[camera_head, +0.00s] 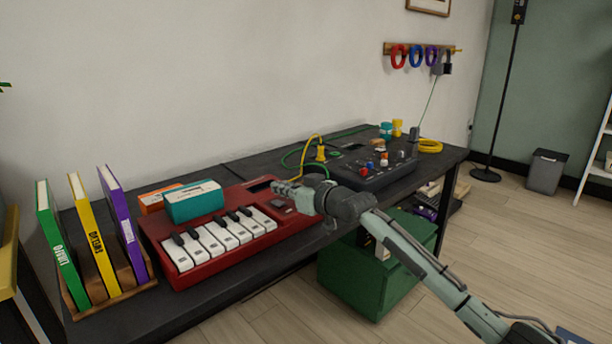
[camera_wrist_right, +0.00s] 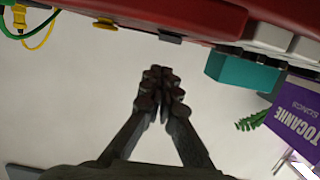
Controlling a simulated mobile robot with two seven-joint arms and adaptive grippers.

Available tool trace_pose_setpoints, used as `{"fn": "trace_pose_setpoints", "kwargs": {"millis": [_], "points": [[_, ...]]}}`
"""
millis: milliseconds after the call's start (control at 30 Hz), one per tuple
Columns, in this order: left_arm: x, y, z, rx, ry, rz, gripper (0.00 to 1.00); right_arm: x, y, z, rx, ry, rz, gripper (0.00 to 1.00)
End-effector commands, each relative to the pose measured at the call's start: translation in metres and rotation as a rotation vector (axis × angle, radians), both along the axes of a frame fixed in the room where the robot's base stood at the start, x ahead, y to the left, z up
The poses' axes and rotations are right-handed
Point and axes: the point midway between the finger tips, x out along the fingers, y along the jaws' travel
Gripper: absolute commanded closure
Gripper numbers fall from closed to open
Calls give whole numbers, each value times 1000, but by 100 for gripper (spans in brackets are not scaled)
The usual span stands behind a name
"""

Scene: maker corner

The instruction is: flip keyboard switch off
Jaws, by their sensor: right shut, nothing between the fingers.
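The red keyboard (camera_head: 200,272) with white and black keys lies on the dark workbench. A small dark grey piece (camera_head: 278,204) sits on its right end, below my gripper; I cannot tell whether it is the switch. My right gripper (camera_head: 276,188) is shut and empty above the keyboard's right end. In the right wrist view the shut fingers (camera_wrist_right: 161,82) point towards the keyboard's red body (camera_wrist_right: 190,14), apart from it in the picture. My left gripper is not in view.
A teal box (camera_head: 195,202) and an orange box (camera_head: 152,200) stand behind the keys. Books in a wooden rack (camera_head: 140,289) stand left. A black control box (camera_head: 375,172) with knobs and yellow and green cables lies right. A green cabinet (camera_head: 362,280) is below the bench.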

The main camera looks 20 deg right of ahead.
Motion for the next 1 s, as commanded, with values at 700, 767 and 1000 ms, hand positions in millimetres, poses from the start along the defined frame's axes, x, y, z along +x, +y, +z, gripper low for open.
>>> {"fn": "trace_pose_setpoints", "kwargs": {"millis": [700,767,1000], "points": [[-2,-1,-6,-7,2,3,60,-84,-29,44,-1,0,-1,100],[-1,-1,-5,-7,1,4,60,-86,-30,45,0,0,-1,100],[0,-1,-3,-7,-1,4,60,-87,-30,46,1,0,-1,100]]}}
